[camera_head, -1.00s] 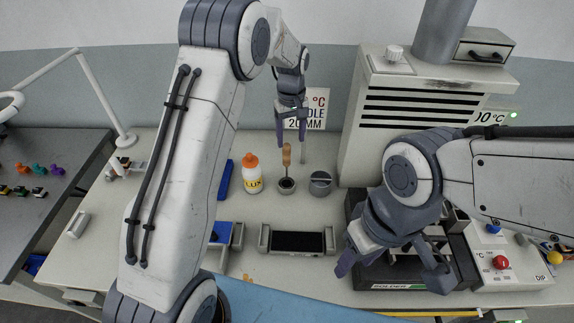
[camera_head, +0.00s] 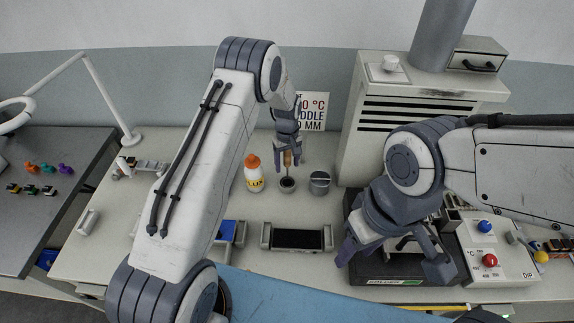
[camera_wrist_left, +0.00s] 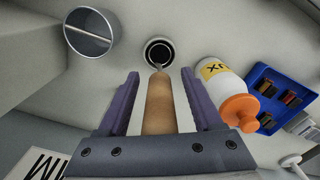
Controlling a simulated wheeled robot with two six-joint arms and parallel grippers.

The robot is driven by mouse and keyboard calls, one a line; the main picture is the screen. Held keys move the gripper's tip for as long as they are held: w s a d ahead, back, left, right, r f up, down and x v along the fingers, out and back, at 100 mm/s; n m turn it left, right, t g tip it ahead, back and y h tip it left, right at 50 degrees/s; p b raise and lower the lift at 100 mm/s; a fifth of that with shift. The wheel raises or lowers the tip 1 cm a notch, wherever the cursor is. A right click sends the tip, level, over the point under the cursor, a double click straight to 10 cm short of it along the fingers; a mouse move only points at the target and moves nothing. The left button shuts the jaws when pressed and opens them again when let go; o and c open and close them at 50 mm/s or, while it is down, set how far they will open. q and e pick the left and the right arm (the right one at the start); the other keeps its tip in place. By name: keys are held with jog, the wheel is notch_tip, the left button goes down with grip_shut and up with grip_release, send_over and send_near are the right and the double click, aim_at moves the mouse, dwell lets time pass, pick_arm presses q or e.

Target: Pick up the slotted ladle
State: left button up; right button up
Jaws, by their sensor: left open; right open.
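The slotted ladle (camera_head: 288,159) stands upright with its wooden handle up and its lower end in a small round holder (camera_head: 287,185). In the left wrist view the wooden handle (camera_wrist_left: 159,105) lies between the two fingers, with a gap on each side. My left gripper (camera_head: 288,168) is open and points down around the handle. It also shows in the left wrist view (camera_wrist_left: 158,100). The ladle's slotted end is hidden in the holder. My right gripper (camera_head: 395,262) is open and empty over the dark device at the right.
A white bottle (camera_head: 254,181) with an orange cap stands left of the holder. A printed sign (camera_head: 313,111) is behind. A dark fixture (camera_head: 297,239) lies in front, with bare bench between.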

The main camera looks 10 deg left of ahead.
pick_arm(q)
grip_shut()
dwell(0.3)
